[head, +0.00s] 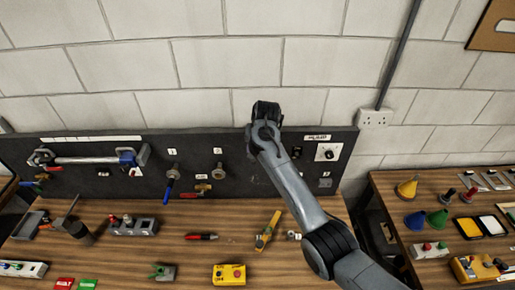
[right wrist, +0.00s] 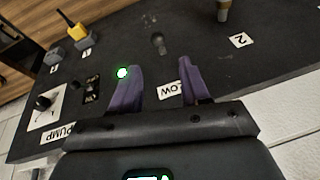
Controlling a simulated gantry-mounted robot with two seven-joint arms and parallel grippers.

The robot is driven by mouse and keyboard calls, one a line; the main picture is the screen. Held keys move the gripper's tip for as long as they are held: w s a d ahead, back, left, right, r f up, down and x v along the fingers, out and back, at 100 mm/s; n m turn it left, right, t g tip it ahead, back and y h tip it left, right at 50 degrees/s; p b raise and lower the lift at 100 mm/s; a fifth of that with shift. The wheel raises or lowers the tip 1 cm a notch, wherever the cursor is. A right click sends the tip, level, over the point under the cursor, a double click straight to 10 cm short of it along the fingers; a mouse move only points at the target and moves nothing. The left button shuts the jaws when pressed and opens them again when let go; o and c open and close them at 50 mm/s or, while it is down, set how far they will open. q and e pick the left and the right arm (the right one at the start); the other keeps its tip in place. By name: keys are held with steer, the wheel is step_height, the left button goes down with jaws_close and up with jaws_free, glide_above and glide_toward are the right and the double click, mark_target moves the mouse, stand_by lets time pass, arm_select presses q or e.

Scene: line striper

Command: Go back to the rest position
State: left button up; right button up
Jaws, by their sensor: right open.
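My right arm (head: 295,185) comes in from the lower right in the head view and reaches up to the black wall panel (head: 85,186). Its wrist is in front of the panel's right part and hides the gripper there. In the right wrist view my right gripper (right wrist: 160,70) is open, with two purple fingers apart and nothing between them. Behind the fingers are the panel's LOW label (right wrist: 171,90), a green lit lamp (right wrist: 122,72) beside the left finger, and a dark knob (right wrist: 158,43). My left gripper is not in view.
The panel carries a PUMP dial (head: 328,152), valves (head: 202,189) and a clamped bar (head: 88,159). The wooden bench below holds a yellow button box (head: 229,274), a yellow tool (head: 268,230) and a red pen (head: 201,237). A second bench (head: 390,185) with cones stands right.

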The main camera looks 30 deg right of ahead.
steer(key=shift+r, duration=0.15)
steer(key=shift+s, duration=0.1)
steer(key=s+a+f+n+p, duration=0.1)
steer(key=s+f+n, duration=0.1)
steer(key=s+f, duration=0.75)
steer(key=s+a+f+n+p, duration=0.1)
steer(key=s+f+n+p, duration=0.1)
steer(key=s+f, duration=0.75)
steer(key=s+a+r+n, duration=0.1)
steer(key=s+r, duration=0.1)
steer(key=s, duration=0.6)
steer(key=s+a+r+n, duration=0.1)
steer(key=s+r+n, duration=0.1)
steer(key=s, duration=0.7)
steer(key=s+a+r+n+p, duration=0.1)
steer(key=s+a+r, duration=0.1)
steer(key=s, duration=0.7)
steer(key=shift+r+y, duration=0.3)
steer(key=shift+w, duration=0.1)
